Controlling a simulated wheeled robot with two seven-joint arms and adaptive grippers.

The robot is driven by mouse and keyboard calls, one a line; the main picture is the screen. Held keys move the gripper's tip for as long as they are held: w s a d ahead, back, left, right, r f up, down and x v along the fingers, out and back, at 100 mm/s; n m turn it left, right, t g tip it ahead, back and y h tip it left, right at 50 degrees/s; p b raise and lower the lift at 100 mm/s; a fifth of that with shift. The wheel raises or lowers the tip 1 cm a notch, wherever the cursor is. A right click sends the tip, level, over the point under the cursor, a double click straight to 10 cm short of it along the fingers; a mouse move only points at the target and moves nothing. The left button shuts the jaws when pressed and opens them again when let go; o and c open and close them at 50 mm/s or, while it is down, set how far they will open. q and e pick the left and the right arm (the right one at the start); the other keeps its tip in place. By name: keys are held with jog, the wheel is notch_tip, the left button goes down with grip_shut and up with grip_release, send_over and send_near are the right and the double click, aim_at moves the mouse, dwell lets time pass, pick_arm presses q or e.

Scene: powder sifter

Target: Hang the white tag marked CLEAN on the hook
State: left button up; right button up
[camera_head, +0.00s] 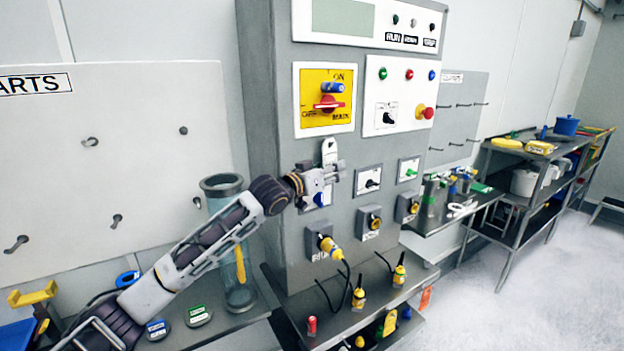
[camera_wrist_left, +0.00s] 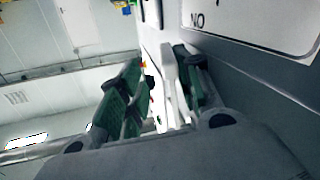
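A white tag (camera_head: 329,149) with a hole near its top stands upright against the front of the grey cabinet, below the yellow main switch. No lettering on it can be read, and its lower part is hidden behind my left gripper. My left gripper (camera_head: 338,174) is at the tag's lower end. In the left wrist view its green-padded fingers (camera_wrist_left: 158,92) are apart. A narrow white piece (camera_wrist_left: 172,85), apparently the tag, is between them, close to the right-hand finger, with a gap to the other. I cannot make out the hook. My right gripper is not in view.
The cabinet (camera_head: 263,130) carries a yellow main switch (camera_head: 325,97), a small blue-knob panel (camera_head: 317,195) just under the gripper, and several plugs below. A clear cylinder (camera_head: 238,265) stands beside my left forearm. A pegboard (camera_head: 150,130) is at left, shelves (camera_head: 515,155) at right.

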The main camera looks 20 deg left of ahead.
pick_arm(q)
jog(key=v, duration=1.1)
jog(key=shift+s, duration=0.25)
dwell(0.4)
dwell(0.5)
